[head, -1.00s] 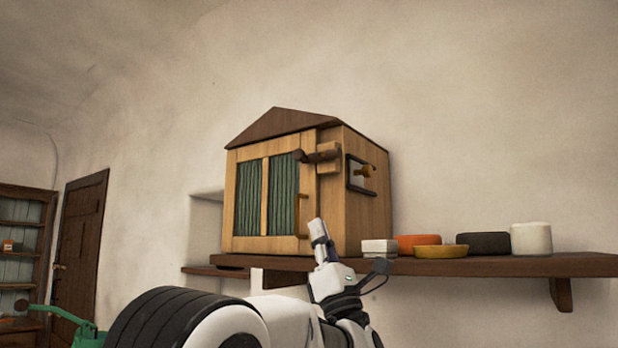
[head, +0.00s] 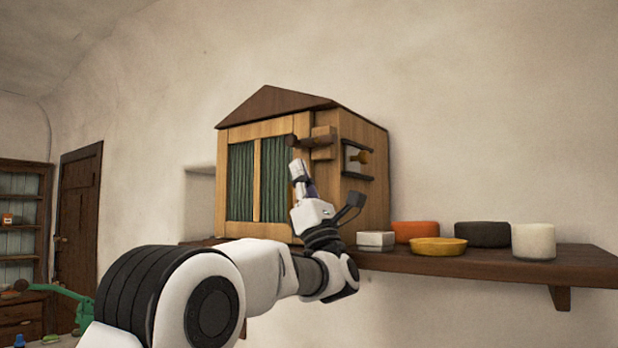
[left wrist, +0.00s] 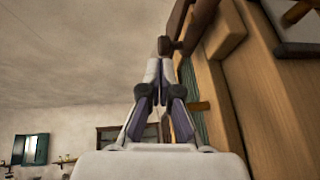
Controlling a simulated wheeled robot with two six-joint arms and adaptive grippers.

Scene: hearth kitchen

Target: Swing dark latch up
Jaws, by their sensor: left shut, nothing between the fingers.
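The dark brown latch (head: 300,142) lies roughly level across the upper right front of a wooden, house-shaped cabinet (head: 240,133), against a wooden block (head: 323,141). My left gripper (head: 297,164) is shut and empty, pointing up just below the latch's rounded end. In the left wrist view, the closed fingertips (left wrist: 161,62) reach up close to the dark latch end (left wrist: 165,45); I cannot tell if they touch. The gripper hides part of the door's right edge and handle. My right gripper is not in view.
The cabinet stands on a wall shelf (head: 560,266). A white box (head: 376,240), a yellow dish (head: 438,247) and orange, dark and white round items sit to its right. Open air lies left of the arm.

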